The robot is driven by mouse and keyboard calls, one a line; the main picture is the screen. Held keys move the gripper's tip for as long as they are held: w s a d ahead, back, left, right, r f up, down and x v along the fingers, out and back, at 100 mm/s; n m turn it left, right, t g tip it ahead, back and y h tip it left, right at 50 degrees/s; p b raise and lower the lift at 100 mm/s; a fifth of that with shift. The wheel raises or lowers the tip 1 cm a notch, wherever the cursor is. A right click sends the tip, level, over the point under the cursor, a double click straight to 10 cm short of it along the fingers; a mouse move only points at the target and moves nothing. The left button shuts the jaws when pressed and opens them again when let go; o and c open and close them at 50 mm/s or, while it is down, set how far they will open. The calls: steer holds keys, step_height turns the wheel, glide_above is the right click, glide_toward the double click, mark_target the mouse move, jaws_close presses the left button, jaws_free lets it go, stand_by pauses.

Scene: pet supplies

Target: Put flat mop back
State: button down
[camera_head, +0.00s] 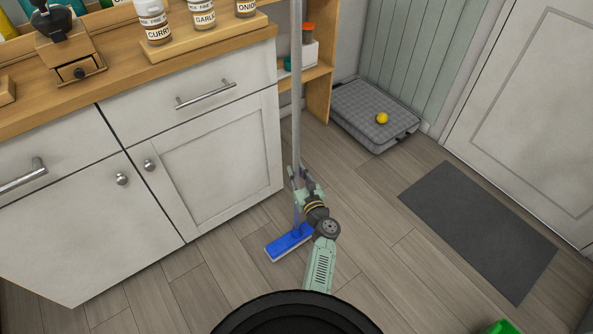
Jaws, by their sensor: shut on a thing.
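The flat mop has a long grey pole (296,90) and a flat blue head (290,242). The pole stands nearly upright in front of the right end of the cabinet and runs out of the top of the view. The head is low, at or just above the wooden floor; I cannot tell if it touches. My gripper (298,178) is shut on the pole, well above the head. My wrist hides part of the mop's lower right side.
White cabinets (215,150) with a wooden counter (120,70) stand at left, bearing spice jars and a grinder (70,45). A grey pet bed (365,108) with a yellow ball (382,118) lies behind right. A dark mat (480,228) lies before the white door (540,100). Floor between is clear.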

mark_target(298, 180)
step_height(298, 180, down, 3)
steer(key=shift+f+b, duration=0.1)
steer(key=shift+b, duration=0.95)
steer(key=shift+r, duration=0.2)
steer(key=c, duration=1.9)
jaws_free()
steer(key=shift+f, duration=0.15)
steer(key=o, duration=0.4)
steer(key=shift+s, duration=0.15)
steer(key=b+v, duration=0.1)
steer(key=v, duration=1.1)
